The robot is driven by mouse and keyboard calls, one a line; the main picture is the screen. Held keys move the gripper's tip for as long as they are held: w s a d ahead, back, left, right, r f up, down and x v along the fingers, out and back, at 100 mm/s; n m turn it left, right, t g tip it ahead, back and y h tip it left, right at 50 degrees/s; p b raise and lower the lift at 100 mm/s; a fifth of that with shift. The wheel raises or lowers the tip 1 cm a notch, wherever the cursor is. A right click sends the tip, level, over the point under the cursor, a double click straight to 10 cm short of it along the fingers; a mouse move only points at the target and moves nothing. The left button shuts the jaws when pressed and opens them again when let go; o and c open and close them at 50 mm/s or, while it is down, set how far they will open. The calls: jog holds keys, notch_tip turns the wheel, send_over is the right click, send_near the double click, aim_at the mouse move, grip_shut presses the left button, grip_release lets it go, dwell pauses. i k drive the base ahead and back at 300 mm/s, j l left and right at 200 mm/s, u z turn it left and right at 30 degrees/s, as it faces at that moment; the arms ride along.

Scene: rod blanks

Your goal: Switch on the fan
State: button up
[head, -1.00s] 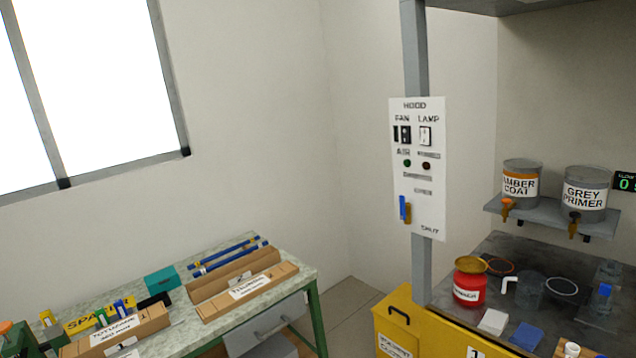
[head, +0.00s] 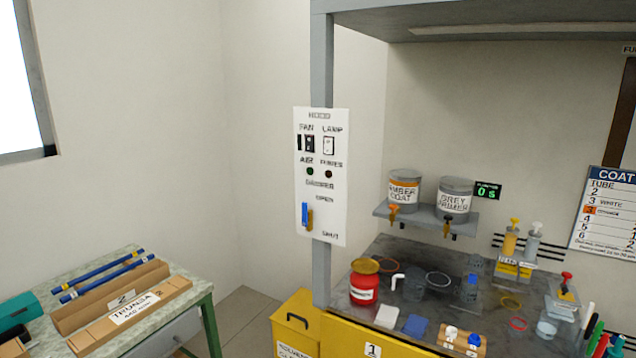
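The fan switch (head: 309,144) is a small black rocker under the word FAN on the white hood panel (head: 335,210), near the middle of the head view. The panel is fixed to a grey upright post. Beside the fan switch is a white lamp switch (head: 328,146). Below them are a green air light (head: 310,171) and a dark red light (head: 329,173). A blue damper lever (head: 305,215) sits lower, between the words OPEN and SHUT. Which way the fan rocker is tipped is too small to tell. My gripper is not in view.
The hood bench (head: 390,257) on the right holds a red can (head: 364,288), small bottles and cloths. Two paint pots, amber coat (head: 404,177) and grey primer (head: 456,186), stand on a shelf. A green-legged table (head: 192,285) stands left. Floor shows between.

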aim_at(309, 139)
jog(key=i+j, duration=0.2)
jog(key=i, duration=0.7)
jog(key=i+j+u, duration=0.1)
jog(key=i, duration=0.85)
jog(key=i+j, duration=0.25)
jog(key=i, duration=0.7)
